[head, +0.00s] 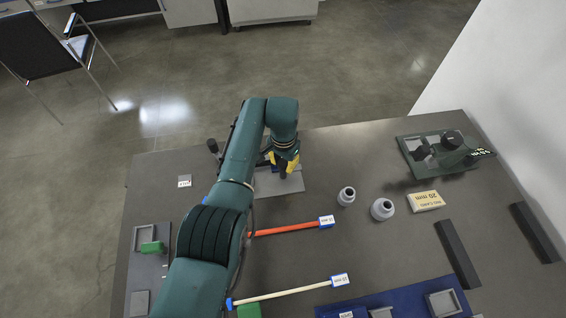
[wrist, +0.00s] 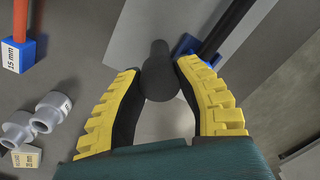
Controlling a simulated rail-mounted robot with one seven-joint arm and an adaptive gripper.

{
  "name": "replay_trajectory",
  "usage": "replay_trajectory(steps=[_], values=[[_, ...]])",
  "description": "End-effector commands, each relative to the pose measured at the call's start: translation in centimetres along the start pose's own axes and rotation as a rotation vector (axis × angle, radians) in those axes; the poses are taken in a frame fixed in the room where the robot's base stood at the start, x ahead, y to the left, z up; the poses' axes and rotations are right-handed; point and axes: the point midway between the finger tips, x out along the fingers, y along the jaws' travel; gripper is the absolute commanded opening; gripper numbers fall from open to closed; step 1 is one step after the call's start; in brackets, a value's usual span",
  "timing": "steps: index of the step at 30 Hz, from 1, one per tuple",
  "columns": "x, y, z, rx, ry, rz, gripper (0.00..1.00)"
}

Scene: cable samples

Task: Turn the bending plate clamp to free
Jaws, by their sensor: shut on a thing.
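My gripper (head: 286,163) reaches down at the bending plate (head: 285,186), near the table's far edge. In the wrist view my gripper's yellow fingers (wrist: 160,85) are shut on the dark rounded knob (wrist: 160,84) of the clamp lever. The grey plate (wrist: 135,22) shows under and behind the knob. In the head view my arm hides much of the clamp, and its lever setting cannot be read.
A dark upright knob (head: 212,146) stands left of my arm. Two grey weights (head: 382,209) (head: 346,196) and a yellow 20 mm block (head: 426,201) stand to the right. A green device (head: 440,152) is at the far right. Red (head: 285,229) and cream (head: 285,293) cables lie in front.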

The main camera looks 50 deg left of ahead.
Motion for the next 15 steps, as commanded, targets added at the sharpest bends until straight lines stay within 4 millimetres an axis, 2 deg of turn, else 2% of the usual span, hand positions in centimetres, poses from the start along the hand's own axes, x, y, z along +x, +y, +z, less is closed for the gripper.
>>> replay_trajectory(steps=[14,15], values=[[0.38,0.09,0.02,0.012,0.001,0.0,0.0],[0.38,0.1,0.02,0.012,0.001,0.0,0.42]])
